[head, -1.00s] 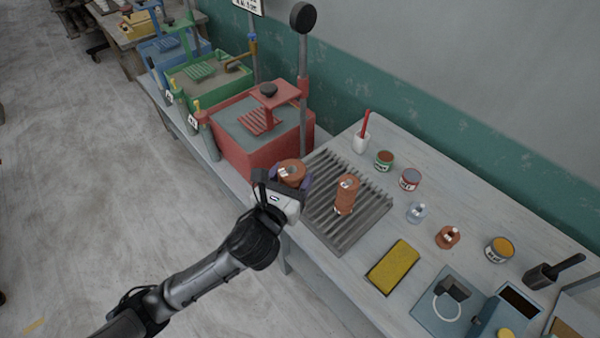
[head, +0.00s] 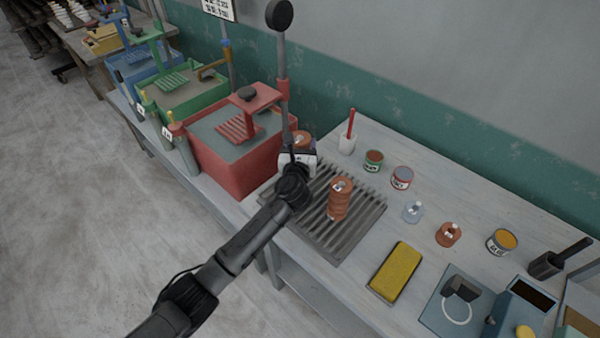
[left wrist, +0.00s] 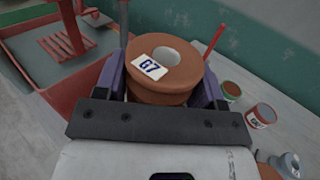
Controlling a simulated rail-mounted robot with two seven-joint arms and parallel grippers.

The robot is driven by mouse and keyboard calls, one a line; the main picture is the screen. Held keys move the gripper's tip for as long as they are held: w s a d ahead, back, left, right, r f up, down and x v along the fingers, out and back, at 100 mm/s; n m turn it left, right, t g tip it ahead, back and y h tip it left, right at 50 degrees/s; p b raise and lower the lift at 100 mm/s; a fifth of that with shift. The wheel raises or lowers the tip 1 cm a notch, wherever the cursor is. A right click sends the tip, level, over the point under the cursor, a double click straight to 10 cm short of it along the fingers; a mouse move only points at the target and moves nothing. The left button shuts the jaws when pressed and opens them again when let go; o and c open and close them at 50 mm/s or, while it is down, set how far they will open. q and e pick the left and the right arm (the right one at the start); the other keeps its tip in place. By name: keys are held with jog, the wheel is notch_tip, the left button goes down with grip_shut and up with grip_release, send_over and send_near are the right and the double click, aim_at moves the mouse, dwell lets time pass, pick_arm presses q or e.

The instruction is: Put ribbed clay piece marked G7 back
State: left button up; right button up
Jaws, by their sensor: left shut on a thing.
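The ribbed clay piece marked G7 (left wrist: 177,62) is a brown-orange grooved ring with a white tag and a hole in its top. In the left wrist view it sits upright between the purple fingers of my left gripper (left wrist: 165,85), which is shut on it. In the head view the G7 piece (head: 301,138) shows partly behind the gripper (head: 300,152), at the back end of the slatted rack. Whether it touches the rack is hidden. Another ribbed clay piece (head: 340,200), taller and tagged, stands on the slatted rack (head: 361,222). My right gripper is not in view.
A red tank (head: 240,165) with a raised grate stands close left of the gripper. Green and blue tanks stand beyond it. Cans, a cup with a red-handled tool (head: 347,143), a small clay piece (head: 449,234) and a yellow sponge (head: 396,272) are on the bench (head: 440,195).

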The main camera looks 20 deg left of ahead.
pick_arm(q)
notch_tip(320, 180, down, 7)
jog(key=b, duration=0.2)
dwell(0.3)
jog(key=o, duration=0.8)
jog(key=shift+f, duration=0.2)
jog(key=o, duration=0.5)
jog(key=shift+r, duration=0.1)
